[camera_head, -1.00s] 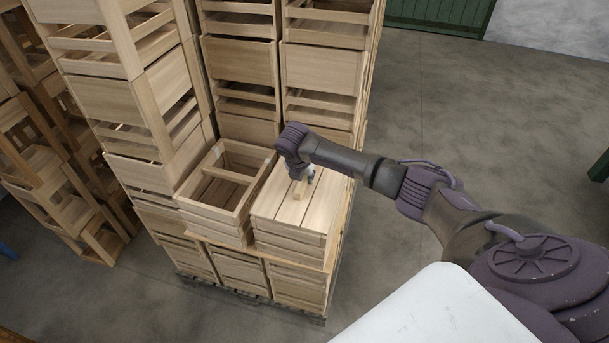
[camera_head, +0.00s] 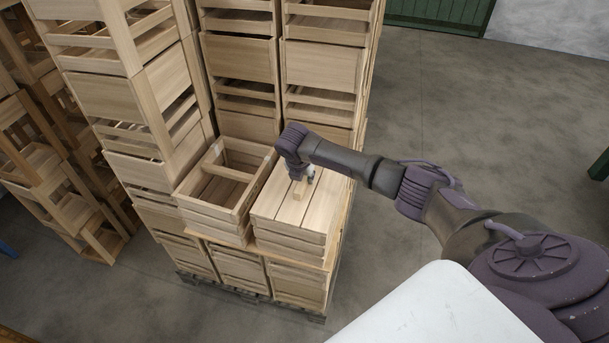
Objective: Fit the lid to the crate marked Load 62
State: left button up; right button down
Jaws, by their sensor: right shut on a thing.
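A slatted wooden lid (camera_head: 279,203) lies over the top of the right front crate (camera_head: 290,241) on the stack. I cannot tell whether it is fully seated. My right gripper (camera_head: 301,186) comes down from above and is shut on the small wooden handle block in the middle of the lid. The fingertips are small and partly hidden by the wrist. An open crate (camera_head: 217,215) with a crossbar stands directly to the left. No "Load 62" marking is readable. My left gripper is not in view.
Tall crate stacks (camera_head: 240,62) rise close behind and to the left of the two front crates. More wooden crates (camera_head: 47,170) stand at the far left. The lower crates rest on a dark pallet (camera_head: 247,293). The grey floor (camera_head: 450,110) at right is open.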

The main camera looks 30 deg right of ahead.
jog(key=shift+f, duration=0.1)
dwell(0.3)
jog(key=c, duration=0.9)
grip_release()
notch_tip(320, 180, up, 8)
jog(key=p, duration=0.8)
